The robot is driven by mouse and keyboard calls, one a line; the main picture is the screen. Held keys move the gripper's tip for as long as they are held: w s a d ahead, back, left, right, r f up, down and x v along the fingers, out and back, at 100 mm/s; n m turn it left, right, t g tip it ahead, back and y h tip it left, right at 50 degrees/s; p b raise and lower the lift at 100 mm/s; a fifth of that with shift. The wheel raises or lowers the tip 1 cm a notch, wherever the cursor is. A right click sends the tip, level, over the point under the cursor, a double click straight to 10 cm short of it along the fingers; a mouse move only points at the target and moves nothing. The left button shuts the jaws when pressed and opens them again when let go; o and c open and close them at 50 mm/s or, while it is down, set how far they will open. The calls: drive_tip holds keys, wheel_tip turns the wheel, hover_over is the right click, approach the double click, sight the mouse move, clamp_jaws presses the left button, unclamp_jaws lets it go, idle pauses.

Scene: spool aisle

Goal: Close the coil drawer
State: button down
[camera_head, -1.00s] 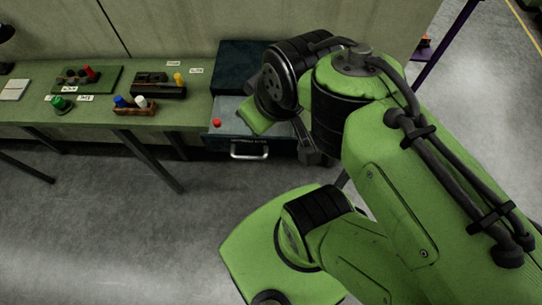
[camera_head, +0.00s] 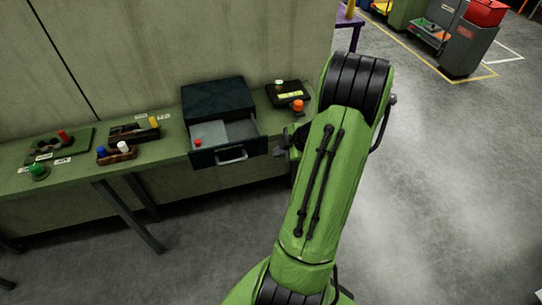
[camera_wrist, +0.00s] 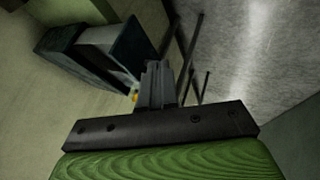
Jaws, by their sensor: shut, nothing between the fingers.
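The coil drawer (camera_head: 231,156) is pulled out of the dark cabinet (camera_head: 217,101) on the green bench. It has a pale handle on its front, and a small red item (camera_head: 198,143) lies inside at the left. My gripper (camera_head: 279,152) is just right of the drawer front, partly hidden by my arm. In the wrist view my gripper (camera_wrist: 153,75) is shut and empty, and the drawer front (camera_wrist: 146,45) is a dark panel close by its tips. I cannot tell whether they touch.
Left of the cabinet, the bench (camera_head: 85,175) carries a wooden holder (camera_head: 117,153) with blue and white pieces, a green item (camera_head: 38,171) and small trays. Right of it is a black tray (camera_head: 288,95) with an orange knob (camera_head: 297,105). Open floor lies in front and right.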

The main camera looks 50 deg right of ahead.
approach(256, 153)
wheel_tip(256, 153, down, 4)
drive_tip(key=a, duration=0.3)
drive_tip(key=shift+w+d, duration=1.35)
drive_tip(key=shift+w, duration=0.05)
